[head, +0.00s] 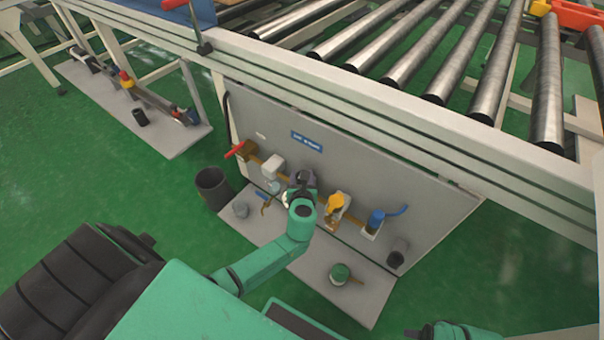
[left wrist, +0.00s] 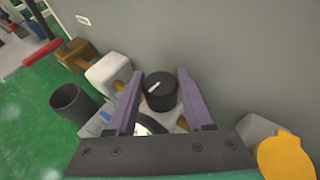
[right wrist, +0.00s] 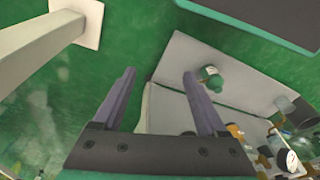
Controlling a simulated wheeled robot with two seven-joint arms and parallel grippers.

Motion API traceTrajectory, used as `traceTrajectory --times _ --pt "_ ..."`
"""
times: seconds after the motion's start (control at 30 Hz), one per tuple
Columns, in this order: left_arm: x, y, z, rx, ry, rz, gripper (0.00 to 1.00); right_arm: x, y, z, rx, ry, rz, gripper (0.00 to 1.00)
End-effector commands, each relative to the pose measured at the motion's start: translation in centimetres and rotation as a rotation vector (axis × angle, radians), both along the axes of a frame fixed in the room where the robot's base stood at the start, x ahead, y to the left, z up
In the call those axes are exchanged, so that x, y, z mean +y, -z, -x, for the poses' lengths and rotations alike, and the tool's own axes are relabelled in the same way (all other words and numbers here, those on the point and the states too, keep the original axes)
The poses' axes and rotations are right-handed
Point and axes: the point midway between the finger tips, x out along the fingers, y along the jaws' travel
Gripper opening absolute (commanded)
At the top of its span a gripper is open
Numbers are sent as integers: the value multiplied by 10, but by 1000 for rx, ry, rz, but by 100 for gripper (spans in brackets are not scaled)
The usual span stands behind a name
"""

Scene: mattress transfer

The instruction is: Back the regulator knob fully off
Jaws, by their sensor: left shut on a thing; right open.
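The regulator knob (left wrist: 161,91) is a black round knob with a white pointer line, on the pipe run in front of the grey panel. In the left wrist view my left gripper (left wrist: 160,74) has its purple fingers on either side of it, shut on it. The pointer slants toward the upper right. Part of a white round gauge (left wrist: 148,125) shows below the knob, mostly hidden by the gripper. In the head view my left gripper (head: 301,181) covers the knob. My right gripper (right wrist: 159,75) is open and empty, away from the panel.
Along the panel (head: 420,190) are a red-handled valve (head: 236,150), a white block (head: 273,166), a yellow part (head: 335,202) and a blue-handled valve (head: 378,218). A black bin (head: 213,190) stands to the left. A roller conveyor (head: 440,75) overhangs the panel.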

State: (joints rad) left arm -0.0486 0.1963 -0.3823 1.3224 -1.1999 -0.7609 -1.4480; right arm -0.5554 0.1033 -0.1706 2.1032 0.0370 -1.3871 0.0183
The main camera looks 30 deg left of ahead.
Motion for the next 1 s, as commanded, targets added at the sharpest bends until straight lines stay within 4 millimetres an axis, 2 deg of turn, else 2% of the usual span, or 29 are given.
traceTrajectory --times 0.33,0.87,0.9,0.93,0.97,1.0 --pt "0 -1 -1 -1 -149 -1 0 -1 7 0 2 2 2 75" --pt "1 -1 -1 -2 -175 -1 0 -1 8 0 1 2 2 75" --pt "1 0 -1 -2 -175 -1 63 -1 8 0 2 2 2 75" --pt "1 0 -1 -1 -175 -1 75 -1 8 0 1 2 2 75" --pt "1 0 -1 -1 -175 -1 82 -1 8 0 1 2 2 75" --pt "1 0 -1 -1 -175 -1 82 -1 8 0 1 2 2 75"
